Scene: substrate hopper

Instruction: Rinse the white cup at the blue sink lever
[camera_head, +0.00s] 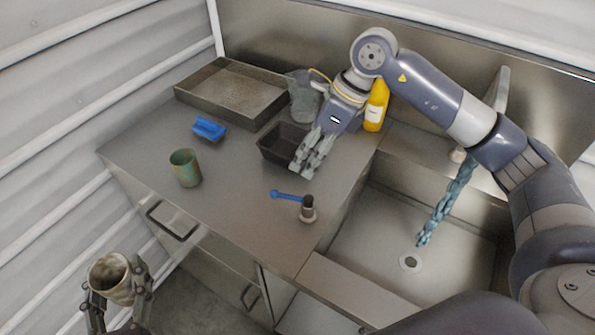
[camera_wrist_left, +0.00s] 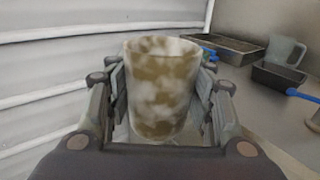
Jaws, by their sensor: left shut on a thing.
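The white cup (camera_head: 111,277), heavily stained with brown patches, is between the fingers of my left gripper (camera_head: 118,296), which is shut on it. In the left wrist view the cup (camera_wrist_left: 161,88) stands roughly upright between the fingers (camera_wrist_left: 160,110). It is held off the counter, at the lower left of the head view. A blue lever (camera_head: 287,195) sticks out left from a short metal post on the counter beside the sink (camera_head: 400,292). My right gripper (camera_head: 308,166) hangs over the counter behind the lever, by a dark tray; its finger gap is unclear.
A green cup (camera_head: 186,167), a blue block (camera_head: 208,129), a dark small tray (camera_head: 275,152), a large metal tray (camera_head: 232,94), a grey jug (camera_head: 303,100) and a yellow bottle (camera_head: 376,106) stand on the counter. A teal hose (camera_head: 446,205) hangs over the sink. The counter's front is clear.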

